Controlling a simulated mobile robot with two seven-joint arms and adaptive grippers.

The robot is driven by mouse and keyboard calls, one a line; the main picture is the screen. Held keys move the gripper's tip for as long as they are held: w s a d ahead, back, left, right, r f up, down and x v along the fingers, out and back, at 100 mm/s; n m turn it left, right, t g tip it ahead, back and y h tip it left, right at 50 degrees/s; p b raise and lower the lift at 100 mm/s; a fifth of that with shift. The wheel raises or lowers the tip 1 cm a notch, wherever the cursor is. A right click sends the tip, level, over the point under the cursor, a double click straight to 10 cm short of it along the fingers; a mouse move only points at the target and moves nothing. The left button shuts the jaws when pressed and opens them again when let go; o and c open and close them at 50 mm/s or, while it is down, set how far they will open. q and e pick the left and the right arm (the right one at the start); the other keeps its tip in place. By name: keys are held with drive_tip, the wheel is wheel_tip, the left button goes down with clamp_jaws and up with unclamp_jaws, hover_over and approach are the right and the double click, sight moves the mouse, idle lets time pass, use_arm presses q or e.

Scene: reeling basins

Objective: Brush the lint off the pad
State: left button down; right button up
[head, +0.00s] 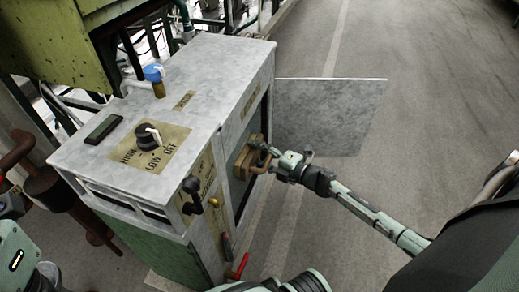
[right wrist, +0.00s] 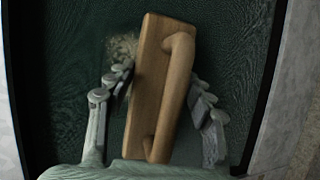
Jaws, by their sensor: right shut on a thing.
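The pad (right wrist: 70,50) is a dark green, fine-textured panel in the wrist view. In the head view it lies in the opening on the right side of the grey machine and is mostly hidden. A wooden brush (right wrist: 150,75) with a bow-shaped handle is in front of it; the brush also shows in the head view (head: 244,158). My right gripper (head: 268,158) is shut on the brush, a finger on each side in the wrist view. A beige fuzzy patch of lint (right wrist: 122,46) shows left of the brush. Contact between brush and pad is hidden. My left gripper is out of view.
The grey machine (head: 220,75) carries a dial (head: 148,137), a blue-capped valve (head: 154,74) and a black-knobbed lever (head: 191,187). A flat grey panel (head: 325,115) sticks out beyond the opening. A red-handled valve (head: 240,267) is low in front. The floor to the right is clear.

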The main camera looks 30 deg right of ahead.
sight(252, 160)
drive_tip(key=shift+s+a+r+p, duration=0.1)
drive_tip(key=shift+s+a+p, duration=0.35)
drive_tip(key=shift+s+a, duration=0.55)
drive_tip(key=shift+s+a+r+p, duration=0.1)
drive_tip(key=shift+s+a+p, duration=0.3)
drive_tip(key=shift+s+a, duration=0.55)
drive_tip(key=shift+w+a+r+p, duration=0.1)
drive_tip(key=shift+a+r+p, duration=0.05)
drive_tip(key=shift+r+p, duration=1.05)
drive_tip(key=shift+w+d+f, duration=0.15)
drive_tip(key=shift+d, duration=0.05)
drive_tip(key=shift+w+d+b, duration=1.05)
drive_tip(key=shift+w+d, duration=1.05)
drive_tip(key=shift+d, duration=0.2)
drive_tip(key=shift+w+d+b, duration=1.05)
drive_tip(key=shift+w+d, duration=1)
drive_tip(key=shift+d, duration=0.2)
drive_tip(key=s+d, duration=0.4)
drive_tip(key=shift+s, duration=0.3)
drive_tip(key=shift+d, duration=0.1)
